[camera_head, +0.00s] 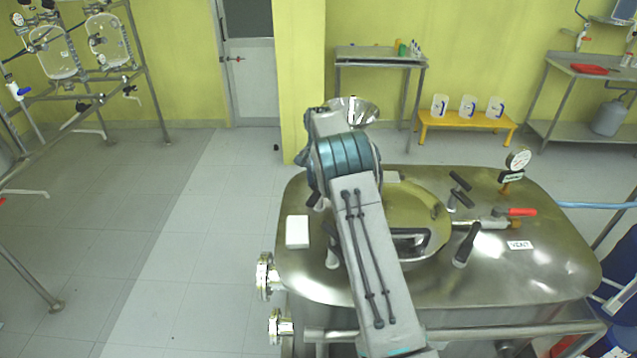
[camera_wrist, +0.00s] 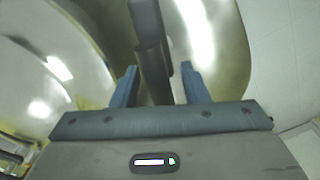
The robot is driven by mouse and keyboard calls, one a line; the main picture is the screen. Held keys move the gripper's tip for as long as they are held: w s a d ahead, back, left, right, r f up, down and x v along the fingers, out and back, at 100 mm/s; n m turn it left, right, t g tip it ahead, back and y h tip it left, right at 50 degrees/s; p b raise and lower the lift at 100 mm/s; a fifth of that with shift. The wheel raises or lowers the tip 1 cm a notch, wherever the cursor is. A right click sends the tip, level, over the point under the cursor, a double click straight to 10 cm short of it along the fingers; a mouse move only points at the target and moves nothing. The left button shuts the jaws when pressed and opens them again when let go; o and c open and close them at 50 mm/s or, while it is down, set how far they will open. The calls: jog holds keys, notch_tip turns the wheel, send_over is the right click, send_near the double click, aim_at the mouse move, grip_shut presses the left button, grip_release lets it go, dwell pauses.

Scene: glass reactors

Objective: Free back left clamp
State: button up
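In the wrist view, my gripper (camera_wrist: 160,78) has its two blue fingers apart, one on each side of a black clamp handle (camera_wrist: 151,52). Some space shows between the handle and the right finger; contact on the left is unclear. In the head view, my arm covers the back left of the round lid (camera_head: 415,205) and hides my fingers and most of the back left clamp. The other black-handled clamps are at the back right (camera_head: 459,186), front right (camera_head: 467,246) and front left (camera_head: 332,247), standing around the lid.
The steel reactor top (camera_head: 540,270) carries a gauge (camera_head: 518,160), a red-handled valve (camera_head: 522,212), a VENT label (camera_head: 520,245) and a white block (camera_head: 297,231). A metal funnel (camera_head: 355,108) shows behind my arm.

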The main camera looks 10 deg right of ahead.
notch_tip(320, 180, up, 14)
jog(key=shift+b, duration=0.45)
jog(key=shift+f, duration=0.1)
dwell(0.6)
